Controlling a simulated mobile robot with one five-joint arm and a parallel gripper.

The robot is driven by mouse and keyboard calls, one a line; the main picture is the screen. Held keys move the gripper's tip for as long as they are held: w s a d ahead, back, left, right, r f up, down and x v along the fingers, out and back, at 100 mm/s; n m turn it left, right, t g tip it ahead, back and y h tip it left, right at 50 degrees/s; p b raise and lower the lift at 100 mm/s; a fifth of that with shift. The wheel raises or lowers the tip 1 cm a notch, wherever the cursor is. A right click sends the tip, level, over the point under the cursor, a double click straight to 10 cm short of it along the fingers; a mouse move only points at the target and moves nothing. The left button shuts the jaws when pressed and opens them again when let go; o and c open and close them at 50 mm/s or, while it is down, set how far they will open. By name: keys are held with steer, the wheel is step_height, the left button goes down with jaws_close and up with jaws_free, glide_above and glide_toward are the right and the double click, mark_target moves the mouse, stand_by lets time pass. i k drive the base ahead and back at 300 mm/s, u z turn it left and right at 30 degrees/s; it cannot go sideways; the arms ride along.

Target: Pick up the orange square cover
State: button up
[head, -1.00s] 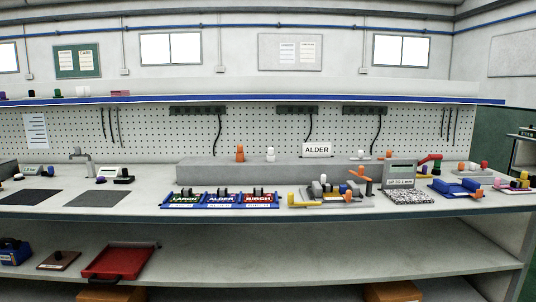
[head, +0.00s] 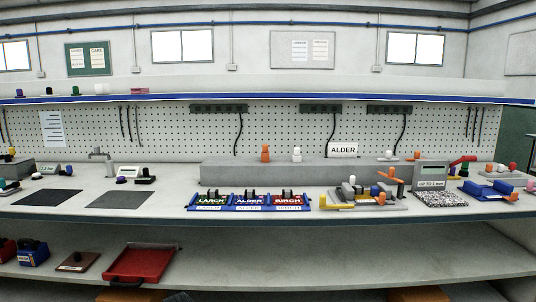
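Several small orange pieces show, and I cannot tell which one is the orange square cover. An upright orange piece (head: 265,153) stands on the long grey block. My gripper is not in view.
The long grey block (head: 250,173) lies along the back of the bench. A blue tray (head: 248,208) reads LARCH, ALDER and BIRCH. A grey display unit (head: 432,178) stands at the right. Two dark mats (head: 120,199) lie left. A red tray (head: 140,265) is on the lower shelf.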

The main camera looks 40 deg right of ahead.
mark_target(265, 154)
steer(key=z, duration=0.05)
steer(key=i, duration=1)
steer(key=u, duration=0.05)
